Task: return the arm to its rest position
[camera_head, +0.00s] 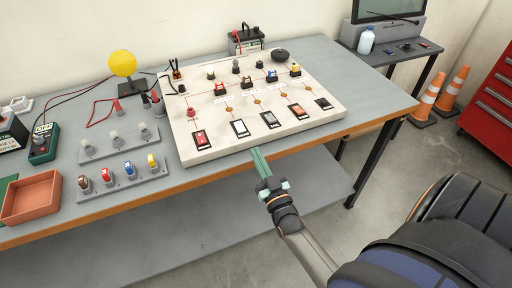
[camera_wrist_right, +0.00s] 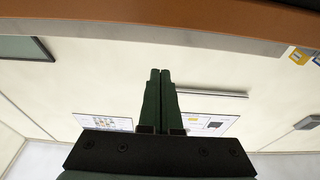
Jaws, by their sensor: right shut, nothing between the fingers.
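My right gripper (camera_head: 257,154) shows in the head view at the front edge of the workbench (camera_head: 300,158), just in front of the white board (camera_head: 220,150). Its green fingers point toward the board. In the right wrist view the two fingers of the right gripper (camera_wrist_right: 160,74) lie side by side, shut, with nothing between them. My right arm (camera_head: 305,248) reaches in from the lower right. My left gripper is not in the head view.
The white board carries several small switches and coloured blocks. A red tray (camera_head: 32,198), a grey holder (camera_head: 125,185) and a yellow ball (camera_head: 122,63) are on the left of the bench. Orange cones (camera_head: 452,90) and a red cabinet (camera_head: 490,115) stand at right. Floor in front is partly clear.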

